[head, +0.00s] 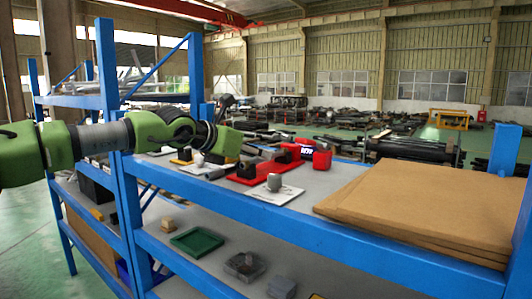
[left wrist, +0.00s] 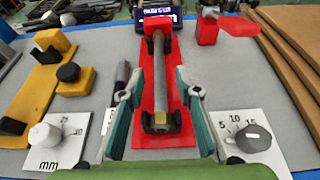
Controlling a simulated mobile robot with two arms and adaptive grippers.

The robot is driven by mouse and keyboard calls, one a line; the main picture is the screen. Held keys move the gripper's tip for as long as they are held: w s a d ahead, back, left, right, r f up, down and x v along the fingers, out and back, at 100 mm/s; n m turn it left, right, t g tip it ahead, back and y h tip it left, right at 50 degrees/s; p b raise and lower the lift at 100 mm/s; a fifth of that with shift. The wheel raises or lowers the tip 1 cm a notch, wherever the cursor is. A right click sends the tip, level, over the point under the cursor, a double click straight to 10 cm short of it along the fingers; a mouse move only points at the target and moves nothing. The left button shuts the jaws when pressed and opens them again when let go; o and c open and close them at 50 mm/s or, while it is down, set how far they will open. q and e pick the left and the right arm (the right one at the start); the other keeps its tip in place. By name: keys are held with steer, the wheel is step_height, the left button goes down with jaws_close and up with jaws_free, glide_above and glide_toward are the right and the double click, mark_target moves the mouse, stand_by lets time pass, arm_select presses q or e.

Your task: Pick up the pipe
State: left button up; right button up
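The pipe (left wrist: 159,75), a thin grey rod with a brass-coloured near end, rests lengthwise in black holders on a red base plate (left wrist: 165,141) in the left wrist view. The same red plate (head: 268,177) shows on the blue shelf in the head view, where I cannot make out the pipe clearly. My left gripper (left wrist: 156,88) is open, with one teal finger on each side of the pipe in the picture and gaps between. Its height above the pipe is hard to tell. In the head view, my left arm reaches in from the left and its fingertips are not clear. My right gripper is not in view.
Dials on white plates, a grey one (left wrist: 252,138) and a white one (left wrist: 45,136), flank the red plate. A yellow stand (left wrist: 34,87) is at left. Red parts (left wrist: 208,29) and a dark display (left wrist: 158,20) lie beyond. Cardboard sheets (head: 420,205) cover the shelf's right.

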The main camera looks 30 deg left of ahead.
arm_select(q)
steer(key=shift+p+x, duration=0.55)
steer(key=shift+x, duration=1.05)
steer(key=shift+s, duration=0.15)
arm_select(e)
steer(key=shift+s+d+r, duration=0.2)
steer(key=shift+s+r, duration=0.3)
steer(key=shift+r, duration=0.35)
arm_select(q)
jaws_close()
